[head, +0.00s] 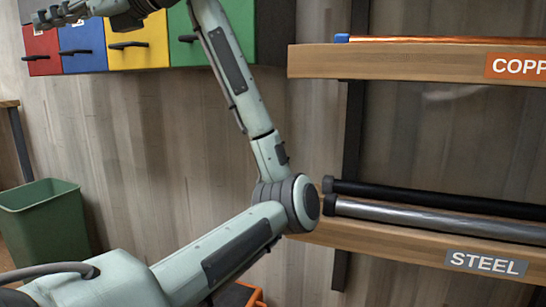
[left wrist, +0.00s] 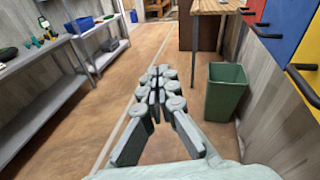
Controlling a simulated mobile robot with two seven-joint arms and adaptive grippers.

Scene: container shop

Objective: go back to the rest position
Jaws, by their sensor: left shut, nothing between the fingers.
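My left arm comes in from the lower left of the head view, bends at an elbow beside the steel shelf and runs up out of the top edge. My left gripper (head: 45,18) shows at the top left, pointing left in front of the coloured drawers. In the left wrist view my left gripper (left wrist: 160,77) has its fingers together, with nothing between them, above the open floor. My right gripper is in neither view.
Red (head: 41,53), blue (head: 83,46), yellow (head: 135,42) and green (head: 187,48) drawers hang on the wall. A green bin (head: 45,220) stands below. The copper shelf (head: 400,62) and steel shelf (head: 400,250) hold rods at right. Grey shelving (left wrist: 50,110) stands left in the wrist view.

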